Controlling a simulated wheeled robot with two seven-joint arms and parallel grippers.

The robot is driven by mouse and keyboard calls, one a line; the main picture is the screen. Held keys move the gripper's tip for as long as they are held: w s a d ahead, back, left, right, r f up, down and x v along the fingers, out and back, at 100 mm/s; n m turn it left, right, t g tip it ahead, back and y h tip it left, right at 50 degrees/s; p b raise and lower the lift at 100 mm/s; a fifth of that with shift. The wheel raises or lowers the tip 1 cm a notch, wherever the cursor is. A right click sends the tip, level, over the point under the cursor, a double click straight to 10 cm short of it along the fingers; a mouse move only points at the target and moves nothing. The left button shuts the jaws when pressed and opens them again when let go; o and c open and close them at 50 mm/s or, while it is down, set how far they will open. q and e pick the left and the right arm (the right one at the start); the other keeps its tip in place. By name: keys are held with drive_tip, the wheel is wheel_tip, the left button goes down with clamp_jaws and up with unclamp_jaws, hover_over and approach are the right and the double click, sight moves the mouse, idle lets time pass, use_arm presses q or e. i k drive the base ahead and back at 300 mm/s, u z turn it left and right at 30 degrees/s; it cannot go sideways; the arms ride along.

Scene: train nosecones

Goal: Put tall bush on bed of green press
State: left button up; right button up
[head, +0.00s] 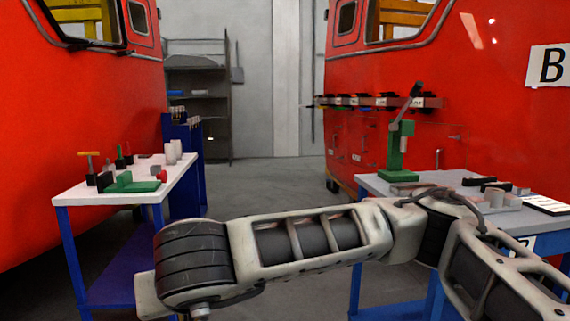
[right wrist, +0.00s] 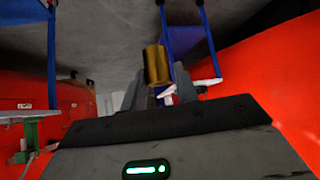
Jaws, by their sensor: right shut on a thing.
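The tall bush (right wrist: 156,65) looks like a brass-coloured cylinder in the right wrist view. My right gripper (right wrist: 163,92) is shut on it and holds it clear of the tables. The fingers are mostly dark and hard to make out. The green press (head: 396,155) stands upright on the grey-topped table at the right of the head view, its dark lever raised. The press bed is small and partly hidden at this angle. My right arm crosses the front of the head view, and its gripper is not visible there. My left gripper is not in view.
The grey table (head: 370,181) also carries dark and grey parts. A white table (head: 90,192) on the left holds a green tool and several small parts. Red train noses stand on both sides. The floor (head: 265,180) between the tables is clear.

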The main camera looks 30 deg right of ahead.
sight(400, 173)
drive_tip(key=u, duration=0.05)
drive_tip(key=i, duration=1.65)
drive_tip(key=z, duration=1.3)
drive_tip(key=i, duration=0.65)
drive_tip(key=z, duration=0.7)
